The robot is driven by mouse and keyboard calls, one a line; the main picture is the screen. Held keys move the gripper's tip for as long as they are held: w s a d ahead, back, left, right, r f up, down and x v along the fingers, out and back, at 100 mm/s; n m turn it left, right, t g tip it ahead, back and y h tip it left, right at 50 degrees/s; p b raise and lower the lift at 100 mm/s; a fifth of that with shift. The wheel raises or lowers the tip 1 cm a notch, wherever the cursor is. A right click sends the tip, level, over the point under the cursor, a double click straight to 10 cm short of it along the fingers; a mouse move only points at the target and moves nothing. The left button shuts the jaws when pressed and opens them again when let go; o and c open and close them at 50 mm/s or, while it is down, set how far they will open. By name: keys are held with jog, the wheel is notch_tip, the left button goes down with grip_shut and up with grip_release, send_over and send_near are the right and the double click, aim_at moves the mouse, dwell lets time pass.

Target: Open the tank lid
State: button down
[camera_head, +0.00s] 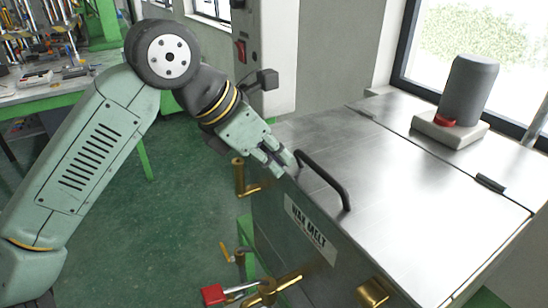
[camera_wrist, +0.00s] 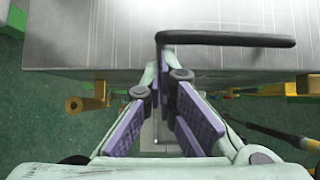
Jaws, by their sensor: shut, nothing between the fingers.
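The wax melt tank (camera_head: 275,215) is a metal box with a "WAX MELT" label (camera_head: 310,230) on its front. Its flat grey lid (camera_head: 420,180) lies closed on top. A black bar handle (camera_head: 325,177) stands near the lid's front edge. My gripper (camera_head: 284,163) is shut and empty at the handle's far left end, near the tank's front edge. In the wrist view, the fingertips (camera_wrist: 168,66) are by the bent end of the handle (camera_wrist: 225,39); whether they touch it is unclear. The lid (camera_wrist: 100,30) fills the top of that view.
A grey cylinder (camera_head: 469,90) on a pale base stands at the back of the tank top. Brass fittings (camera_head: 240,178) and a red-handled valve (camera_head: 215,294) stick out in front. A grey cabinet (camera_head: 270,50) stands behind my gripper. Green floor (camera_head: 180,240) is clear at left.

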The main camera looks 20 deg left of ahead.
jog(key=shift+r, duration=0.15)
jog(key=w+d+r, duration=0.3)
jog(key=w+r, duration=0.1)
jog(key=r, duration=0.6)
jog(key=w+d+r, duration=0.3)
jog(key=w+r, duration=0.1)
jog(key=r, duration=0.6)
jog(key=shift+d, duration=0.1)
